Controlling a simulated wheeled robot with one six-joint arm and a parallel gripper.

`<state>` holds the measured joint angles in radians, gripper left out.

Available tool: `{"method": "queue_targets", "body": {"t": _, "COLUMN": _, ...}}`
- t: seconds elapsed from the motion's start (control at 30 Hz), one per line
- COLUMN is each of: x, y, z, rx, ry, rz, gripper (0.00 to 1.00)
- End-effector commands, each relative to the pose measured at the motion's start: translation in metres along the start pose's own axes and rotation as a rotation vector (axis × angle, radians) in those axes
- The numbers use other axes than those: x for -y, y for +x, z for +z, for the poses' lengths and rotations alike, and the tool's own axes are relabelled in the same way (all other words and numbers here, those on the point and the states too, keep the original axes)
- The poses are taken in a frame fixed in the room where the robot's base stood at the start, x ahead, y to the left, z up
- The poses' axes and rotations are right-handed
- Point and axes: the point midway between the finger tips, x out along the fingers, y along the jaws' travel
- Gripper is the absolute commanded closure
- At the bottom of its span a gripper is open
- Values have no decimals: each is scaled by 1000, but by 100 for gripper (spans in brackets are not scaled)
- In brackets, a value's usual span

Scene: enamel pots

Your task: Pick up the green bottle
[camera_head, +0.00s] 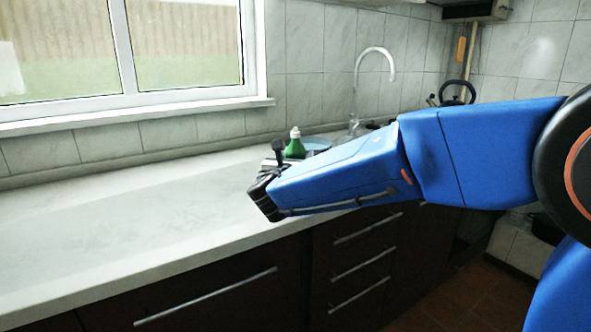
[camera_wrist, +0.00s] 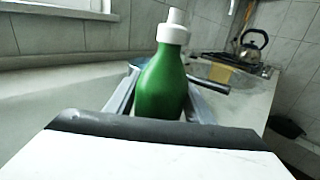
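The green bottle (camera_wrist: 160,88) has a white cap and stands upright in the middle of the wrist view. In the head view the bottle (camera_head: 295,149) shows on the counter just behind my arm, its lower part hidden. My gripper (camera_wrist: 163,88) is open, with one grey finger on each side of the bottle in the wrist view. I cannot tell whether the bottle is fully between the fingers or just beyond them. The dark wrist housing hides the bottle's base. In the head view my gripper (camera_head: 275,158) reaches over the counter, partly hidden by my arm.
The pale counter (camera_head: 120,205) is clear on the left. A light blue dish (camera_head: 316,143) is behind the bottle. A tap (camera_head: 388,58) and a kettle (camera_head: 457,93) are farther right; the kettle also shows in the wrist view (camera_wrist: 252,44). A tiled wall and window back the counter.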

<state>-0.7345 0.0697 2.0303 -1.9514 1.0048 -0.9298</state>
Motion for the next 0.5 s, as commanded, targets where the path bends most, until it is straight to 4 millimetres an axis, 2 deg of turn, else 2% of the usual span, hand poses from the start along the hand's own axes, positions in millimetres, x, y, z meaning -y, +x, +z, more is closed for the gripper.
{"method": "queue_targets", "body": {"t": 0.03, "x": 0, "y": 0, "z": 0, "rx": 0, "ry": 0, "rz": 0, "gripper": 65}}
{"method": "queue_targets", "body": {"t": 0.13, "x": 0, "y": 0, "z": 0, "rx": 0, "ry": 0, "rz": 0, "gripper": 89}}
{"method": "queue_targets", "body": {"t": 0.37, "x": 0, "y": 0, "z": 1, "rx": 1, "ry": 1, "rz": 0, "gripper": 89}}
{"method": "queue_targets", "body": {"t": 0.5, "x": 0, "y": 0, "z": 10, "rx": 2, "ry": 2, "rz": -1, "gripper": 89}}
